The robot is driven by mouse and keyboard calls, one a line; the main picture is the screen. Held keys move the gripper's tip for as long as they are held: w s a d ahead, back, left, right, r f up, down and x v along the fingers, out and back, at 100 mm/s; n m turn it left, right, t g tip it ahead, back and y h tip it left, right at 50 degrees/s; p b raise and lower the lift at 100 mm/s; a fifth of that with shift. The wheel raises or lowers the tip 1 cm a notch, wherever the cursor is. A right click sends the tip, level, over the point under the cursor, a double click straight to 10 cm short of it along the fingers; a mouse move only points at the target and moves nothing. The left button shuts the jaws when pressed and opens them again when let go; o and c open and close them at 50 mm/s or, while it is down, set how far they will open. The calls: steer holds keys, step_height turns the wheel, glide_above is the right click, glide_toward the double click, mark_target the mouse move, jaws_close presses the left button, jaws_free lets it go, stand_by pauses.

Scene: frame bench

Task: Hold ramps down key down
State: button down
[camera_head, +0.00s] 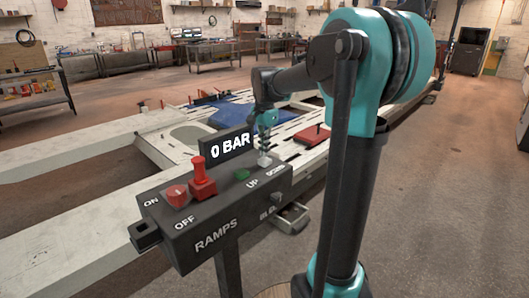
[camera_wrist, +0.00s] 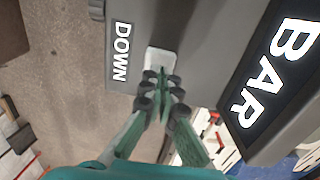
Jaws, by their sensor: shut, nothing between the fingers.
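The ramps control box (camera_head: 218,213) is a dark grey unit with a red ON/OFF switch, a green UP key (camera_head: 242,174) and a pale DOWN key (camera_head: 264,161). In the wrist view the DOWN key (camera_wrist: 161,62) is a pale rounded square beside the DOWN label (camera_wrist: 121,52). My gripper (camera_head: 264,150) is shut and empty, pointing down with its fingertips at the DOWN key. In the wrist view the gripper (camera_wrist: 162,76) tips overlap the key's near part. I cannot tell whether the key is pressed in. The display (camera_head: 230,146) reads 0 BAR.
A red handle (camera_head: 200,175) stands upright on the box, left of the UP key. The display rises behind the keys, close to my gripper. The white frame bench (camera_head: 90,153) lies behind and left. Open floor (camera_head: 440,200) lies to the right.

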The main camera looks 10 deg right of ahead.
mark_target(265, 159)
steer(key=shift+f, duration=0.45)
steer(key=shift+f, duration=0.65)
steer(key=shift+s+f, duration=0.2)
steer(key=shift+f, duration=0.2)
steer(key=shift+w+r, duration=0.2)
steer(key=shift+r, duration=0.25)
step_height(265, 159, up, 14)
